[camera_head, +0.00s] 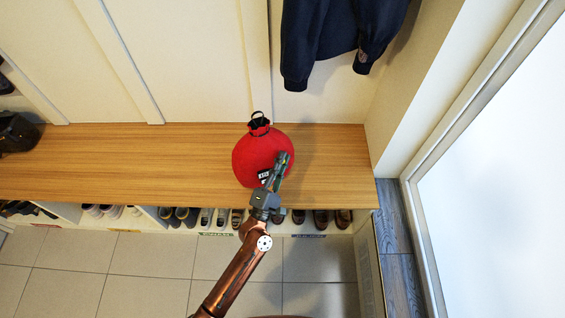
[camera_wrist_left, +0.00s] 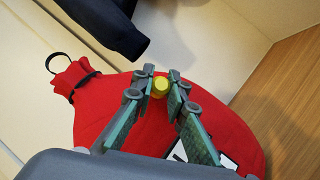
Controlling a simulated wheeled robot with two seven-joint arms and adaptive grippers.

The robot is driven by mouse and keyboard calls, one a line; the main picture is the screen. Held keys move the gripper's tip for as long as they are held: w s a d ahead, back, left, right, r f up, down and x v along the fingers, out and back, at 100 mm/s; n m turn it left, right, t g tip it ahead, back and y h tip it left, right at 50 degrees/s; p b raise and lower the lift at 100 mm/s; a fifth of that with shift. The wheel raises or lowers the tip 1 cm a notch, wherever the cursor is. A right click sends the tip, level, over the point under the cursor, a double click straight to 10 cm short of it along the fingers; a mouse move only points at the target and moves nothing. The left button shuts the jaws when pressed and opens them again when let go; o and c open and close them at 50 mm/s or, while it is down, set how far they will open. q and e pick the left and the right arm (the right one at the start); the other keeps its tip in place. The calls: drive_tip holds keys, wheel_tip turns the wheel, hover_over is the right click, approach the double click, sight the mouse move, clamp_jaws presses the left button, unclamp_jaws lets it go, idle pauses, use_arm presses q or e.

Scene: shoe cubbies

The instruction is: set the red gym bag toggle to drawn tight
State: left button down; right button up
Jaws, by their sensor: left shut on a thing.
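The red gym bag (camera_head: 256,155) sits upright on the wooden bench top, with its gathered neck and a black cord loop (camera_head: 257,118) at the top. In the left wrist view the red bag (camera_wrist_left: 105,100) fills the middle, its neck and black cord at the upper left. My left gripper (camera_head: 283,158) reaches over the bag's right side. Its fingers are shut on a small yellow toggle (camera_wrist_left: 160,86), which shows between the fingertips in front of the bag. The toggle is hidden in the head view. My right gripper is not in view.
The wooden bench (camera_head: 120,165) has free room left of the bag. Several shoes stand in cubbies under its front edge. A dark jacket (camera_head: 335,40) hangs above, behind the bag. A dark bag (camera_head: 17,132) lies at the far left. A wall closes the right end.

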use_arm(q)
drive_tip(key=c, duration=1.8)
unclamp_jaws()
drive_tip(key=shift+c, duration=0.2)
drive_tip(key=v, duration=1.2)
drive_tip(key=shift+r, duration=0.1)
